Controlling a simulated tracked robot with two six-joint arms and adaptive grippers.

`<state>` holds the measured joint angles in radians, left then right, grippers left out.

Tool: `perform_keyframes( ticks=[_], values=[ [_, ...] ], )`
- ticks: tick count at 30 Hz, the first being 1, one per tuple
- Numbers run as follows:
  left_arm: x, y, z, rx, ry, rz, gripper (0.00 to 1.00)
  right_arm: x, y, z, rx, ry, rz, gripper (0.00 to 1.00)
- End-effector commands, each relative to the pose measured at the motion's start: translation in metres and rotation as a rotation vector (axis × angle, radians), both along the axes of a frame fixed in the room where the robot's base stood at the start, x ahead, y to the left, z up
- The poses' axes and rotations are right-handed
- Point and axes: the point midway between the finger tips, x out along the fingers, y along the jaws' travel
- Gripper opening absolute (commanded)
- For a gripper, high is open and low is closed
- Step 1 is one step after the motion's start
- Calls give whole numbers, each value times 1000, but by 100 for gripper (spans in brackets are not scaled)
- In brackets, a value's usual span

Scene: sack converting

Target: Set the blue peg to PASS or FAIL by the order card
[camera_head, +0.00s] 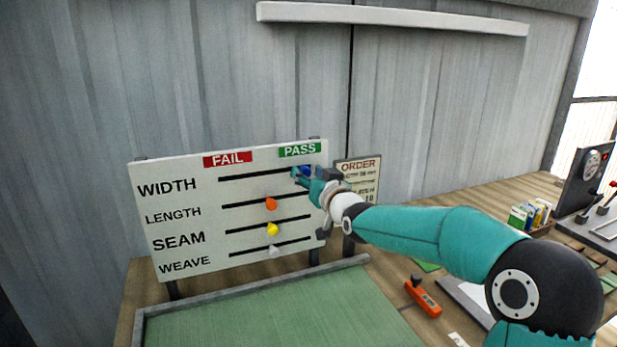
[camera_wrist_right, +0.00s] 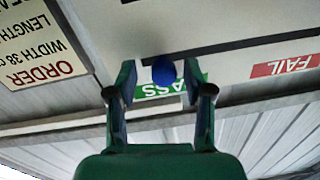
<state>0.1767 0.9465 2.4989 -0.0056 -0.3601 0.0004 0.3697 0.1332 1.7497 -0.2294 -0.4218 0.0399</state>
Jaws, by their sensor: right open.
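The white board (camera_head: 170,215) has slots marked WIDTH, LENGTH, SEAM and WEAVE, with a red FAIL label (camera_head: 228,159) and a green PASS label (camera_head: 300,150) above. The blue peg (camera_head: 306,170) is at the PASS end of the WIDTH slot, partly hidden by my right gripper (camera_head: 303,178). In the right wrist view, the blue peg (camera_wrist_right: 163,71) sits between the open fingers of my right gripper (camera_wrist_right: 158,83), with gaps visible beside it. The order card (camera_head: 369,184) stands just right of the board; upside down in the wrist view, it reads WIDTH 38. My left gripper is out of view.
Orange (camera_head: 271,204), yellow (camera_head: 272,229) and pale grey (camera_head: 274,252) pegs sit mid-slot in the lower rows. A green mat (camera_head: 280,312) with a grey rim lies in front. An orange-handled tool (camera_head: 423,298) lies on the wooden bench, under my right arm.

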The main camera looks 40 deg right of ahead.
Motion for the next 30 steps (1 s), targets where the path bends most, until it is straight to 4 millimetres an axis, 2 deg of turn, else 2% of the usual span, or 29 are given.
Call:
perform_keyframes(
  ticks=[4,8,21,25,30],
  values=[
    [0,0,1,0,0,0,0,-5,2,0,0,0,0,52],
    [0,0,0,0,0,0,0,-21,6,1,0,-1,-1,52],
    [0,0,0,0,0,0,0,-98,30,0,0,-2,-2,52],
    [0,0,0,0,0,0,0,-109,34,0,-1,-1,0,52],
    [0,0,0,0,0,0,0,-113,36,-1,-1,0,0,52]
  ],
)
